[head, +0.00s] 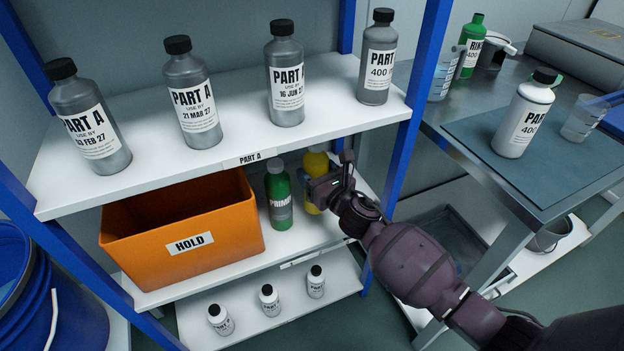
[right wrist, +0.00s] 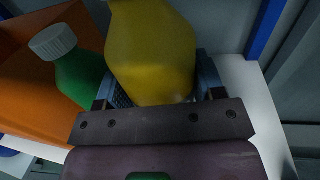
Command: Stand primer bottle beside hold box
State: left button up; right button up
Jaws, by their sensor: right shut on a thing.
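A green bottle (head: 279,197) with a grey cap and a label reading "PRIME…" stands upright on the middle shelf, just right of the orange box marked HOLD (head: 185,262). A yellow bottle (head: 316,165) stands right of the green one, partly hidden by my right gripper (head: 326,186). In the right wrist view, the jaws of that gripper (right wrist: 156,92) are shut on the yellow bottle (right wrist: 150,48), one finger on each side. The green bottle (right wrist: 80,75) shows to its left there, with the orange box behind it. My left gripper is not in view.
Several grey PART A bottles (head: 287,80) line the upper shelf (head: 240,140) just above. Small white bottles (head: 269,299) stand on the lower shelf. A blue shelf post (head: 412,110) rises to the right of my gripper. A steel bench (head: 455,140) with bottles and beakers is farther right.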

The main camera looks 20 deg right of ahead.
jog(key=shift+w+a+r, duration=0.1)
jog(key=shift+w, duration=0.3)
notch_tip(320, 180, down, 4)
jog(key=shift+r+b, duration=0.1)
jog(key=shift+b, duration=0.95)
jog(key=shift+w+f, duration=0.15)
jog(key=shift+f, duration=0.05)
jog(key=shift+r, duration=0.4)
jog(key=shift+f, duration=0.3)
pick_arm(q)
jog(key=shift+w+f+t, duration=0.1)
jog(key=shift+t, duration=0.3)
pick_arm(e)
jog(key=o, duration=1.1)
jog(key=shift+r, duration=0.15)
